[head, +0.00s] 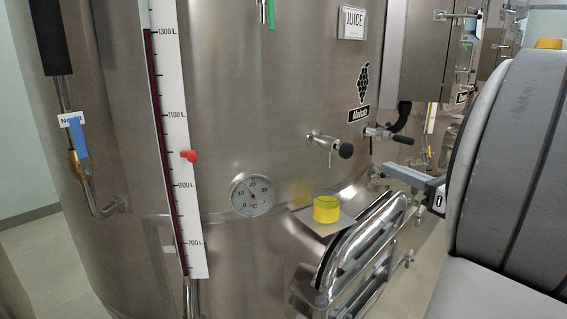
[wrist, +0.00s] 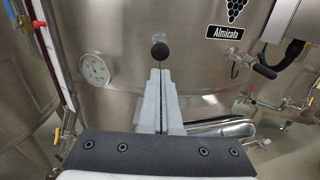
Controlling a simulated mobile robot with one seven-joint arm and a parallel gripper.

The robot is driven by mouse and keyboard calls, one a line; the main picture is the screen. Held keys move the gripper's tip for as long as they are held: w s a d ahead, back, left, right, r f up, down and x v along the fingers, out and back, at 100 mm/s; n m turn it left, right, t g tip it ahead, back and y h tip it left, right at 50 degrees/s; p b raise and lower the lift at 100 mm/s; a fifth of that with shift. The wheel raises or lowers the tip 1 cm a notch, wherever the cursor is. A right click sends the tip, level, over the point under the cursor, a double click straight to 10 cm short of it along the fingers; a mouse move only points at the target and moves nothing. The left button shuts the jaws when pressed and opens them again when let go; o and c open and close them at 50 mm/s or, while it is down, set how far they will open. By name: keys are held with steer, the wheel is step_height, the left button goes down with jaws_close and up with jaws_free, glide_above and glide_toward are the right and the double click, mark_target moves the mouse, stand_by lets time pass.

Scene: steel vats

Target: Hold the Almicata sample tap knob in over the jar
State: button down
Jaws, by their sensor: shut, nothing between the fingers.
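The Almicata sample tap (head: 324,140) sticks out of the steel vat below the grape label. Its round black knob (head: 346,151) faces outward and also shows in the wrist view (wrist: 160,51). The jar (head: 327,210), with yellow contents, stands upright on a small plate below the tap. My gripper (head: 387,167) is to the right of the knob in the head view, apart from it, with nothing between its fingers. In the wrist view the shut fingertips (wrist: 160,72) point at the vat just below the knob. The jar cannot be made out there, likely behind the fingers.
A second valve with a black handle (head: 392,136) sits right of the tap. The oval hatch (head: 365,240) bulges out below the jar. A dial thermometer (head: 251,194) and a level scale (head: 178,140) are to the left. The vat face around the knob is otherwise clear.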

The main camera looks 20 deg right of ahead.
mark_target(349, 152)
steer(key=w, duration=0.3)
steer(key=w+a, duration=0.1)
steer(key=w, duration=0.2)
steer(key=w+p, duration=0.1)
steer(key=w, duration=0.2)
steer(key=shift+a, duration=0.15)
steer(key=shift+w, duration=0.15)
